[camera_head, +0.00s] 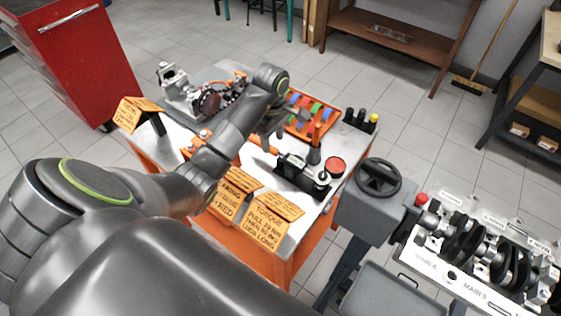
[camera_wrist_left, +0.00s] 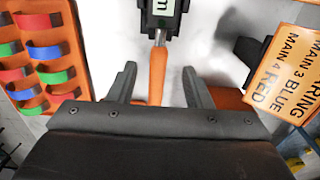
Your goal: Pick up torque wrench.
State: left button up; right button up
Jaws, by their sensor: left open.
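The torque wrench (camera_wrist_left: 157,72) shows in the left wrist view as an orange handle with a short metal shaft. The shaft runs up to a black block with a pale green display (camera_wrist_left: 163,10), partly cut off by the top edge. In the head view its orange handle (camera_head: 263,144) lies on the workbench, left of the black block (camera_head: 295,173). My left gripper (camera_wrist_left: 160,78) is open, with one finger on each side of the handle; I cannot tell whether either touches it. In the head view the left gripper (camera_head: 272,122) is over the bench by the handle. My right gripper is out of view.
An orange tray with coloured rings (camera_head: 322,112) lies just behind the gripper. Orange text signs (camera_head: 266,225) line the bench's front edge. A red round tin (camera_head: 335,166) and dark bottles (camera_head: 360,118) stand to the right. A crankshaft fixture (camera_head: 480,255) is at far right.

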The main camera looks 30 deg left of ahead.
aim_at(275, 149)
pick_arm(q)
notch_tip(275, 149, down, 2)
jog(key=shift+f+b, duration=0.1)
jog(key=shift+b, duration=0.55)
jog(key=f, duration=0.1)
jog(key=f+p, duration=0.1)
jog(key=f, duration=0.2)
jog(key=shift+d+p, duration=0.3)
jog(key=shift+d, duration=0.05)
jog(key=shift+w+a+f, duration=0.1)
jog(key=shift+f, duration=0.45)
grip_shut()
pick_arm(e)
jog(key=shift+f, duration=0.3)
pick_arm(q)
jog(key=shift+r, duration=0.1)
